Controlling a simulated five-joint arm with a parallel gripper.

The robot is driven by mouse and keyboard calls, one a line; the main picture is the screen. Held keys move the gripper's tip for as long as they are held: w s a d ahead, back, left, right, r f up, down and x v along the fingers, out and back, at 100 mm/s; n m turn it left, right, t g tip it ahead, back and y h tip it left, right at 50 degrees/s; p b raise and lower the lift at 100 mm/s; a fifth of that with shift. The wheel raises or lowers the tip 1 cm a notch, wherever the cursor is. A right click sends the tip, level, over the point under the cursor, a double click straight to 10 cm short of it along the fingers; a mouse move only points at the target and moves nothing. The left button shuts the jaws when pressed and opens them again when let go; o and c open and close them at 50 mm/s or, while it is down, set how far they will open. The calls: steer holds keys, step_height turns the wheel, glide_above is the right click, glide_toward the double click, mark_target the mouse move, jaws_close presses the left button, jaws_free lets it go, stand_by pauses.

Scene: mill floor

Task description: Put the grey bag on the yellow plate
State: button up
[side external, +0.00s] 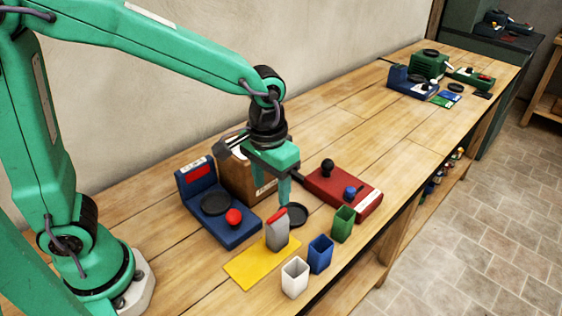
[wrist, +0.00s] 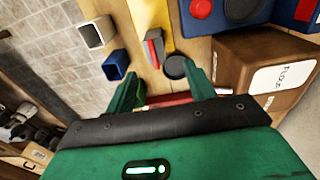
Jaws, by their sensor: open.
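The grey bag (side external: 277,236) with a red top stands upright at the far right part of the flat yellow plate (side external: 247,268). Its base appears to rest on the plate, near the edge. In the wrist view the bag (wrist: 154,50) overlaps the edge of the yellow plate (wrist: 150,12). My gripper (side external: 285,197) is open and empty, above and just behind the bag, apart from it. In the wrist view its two fingers (wrist: 163,88) are spread, with the bag beyond the tips.
White (side external: 294,277), blue (side external: 320,254) and green (side external: 343,224) open containers stand along the front edge. A black dish (side external: 296,215) lies by the bag. A blue scale (side external: 217,210), a cardboard box (side external: 240,178) and a red device (side external: 343,192) stand close.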

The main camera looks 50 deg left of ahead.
steer(key=s+a+r+t, duration=0.5)
steer(key=s+a+r, duration=0.3)
steer(key=a, duration=0.5)
steer(key=shift+s+a+r, duration=0.15)
steer(key=shift+s+r, duration=0.15)
steer(key=shift+s, duration=0.95)
